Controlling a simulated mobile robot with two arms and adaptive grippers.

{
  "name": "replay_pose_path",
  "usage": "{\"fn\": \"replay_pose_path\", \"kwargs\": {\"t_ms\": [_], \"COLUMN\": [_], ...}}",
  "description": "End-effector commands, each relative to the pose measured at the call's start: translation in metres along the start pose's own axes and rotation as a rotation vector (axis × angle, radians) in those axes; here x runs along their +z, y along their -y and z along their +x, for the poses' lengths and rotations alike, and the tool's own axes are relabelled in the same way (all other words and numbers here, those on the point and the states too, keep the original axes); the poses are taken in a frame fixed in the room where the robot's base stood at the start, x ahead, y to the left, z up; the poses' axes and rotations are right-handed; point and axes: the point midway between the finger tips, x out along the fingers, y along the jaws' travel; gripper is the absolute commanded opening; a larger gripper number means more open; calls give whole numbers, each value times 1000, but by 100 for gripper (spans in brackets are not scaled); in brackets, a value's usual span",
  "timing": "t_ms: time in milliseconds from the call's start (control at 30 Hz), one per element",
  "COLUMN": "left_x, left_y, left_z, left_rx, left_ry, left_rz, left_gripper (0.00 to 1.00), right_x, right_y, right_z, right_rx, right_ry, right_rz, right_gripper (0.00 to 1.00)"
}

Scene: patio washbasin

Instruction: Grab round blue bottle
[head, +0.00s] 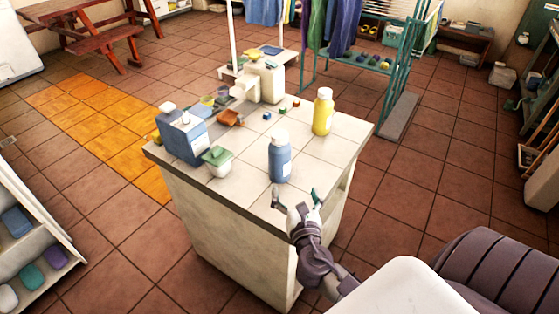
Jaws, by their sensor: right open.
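The round blue bottle (280,162) has a white cap and stands upright near the front edge of the white tiled counter (240,191). My right gripper (296,192) is in front of the bottle, at the counter's near edge. Its two fingers are spread apart with nothing between them. The fingertips point toward the bottle's lower part. In this single view I cannot tell exactly how far apart the bottle and the fingers are. My left gripper does not show.
A yellow bottle (323,112) stands behind and to the right. A blue box-like container (182,137) and a small white pot with a green lid (217,160) stand to the left. Small coloured blocks lie farther back. A teal rack (397,75) stands beyond the counter.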

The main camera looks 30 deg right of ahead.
Motion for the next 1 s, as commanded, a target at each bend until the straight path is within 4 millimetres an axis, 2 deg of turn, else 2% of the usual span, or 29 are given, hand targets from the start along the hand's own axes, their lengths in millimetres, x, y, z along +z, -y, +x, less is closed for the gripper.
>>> {"fn": "replay_pose_path", "kwargs": {"t_ms": [100,200,500,767,1000], "left_x": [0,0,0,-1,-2], "left_y": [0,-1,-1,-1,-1], "left_z": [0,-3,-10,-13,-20], "left_rx": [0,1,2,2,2], "left_ry": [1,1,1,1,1], "left_rz": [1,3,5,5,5], "left_gripper": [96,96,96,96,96], "right_x": [6,9,12,14,21], "right_y": [-9,-12,-16,-17,-23], "right_z": [7,19,76,96,130], "right_rx": [48,59,55,55,54], "right_ry": [45,58,56,55,54], "right_rz": [-166,-207,-201,-199,-199], "right_gripper": [97,97,97,97,97]}}
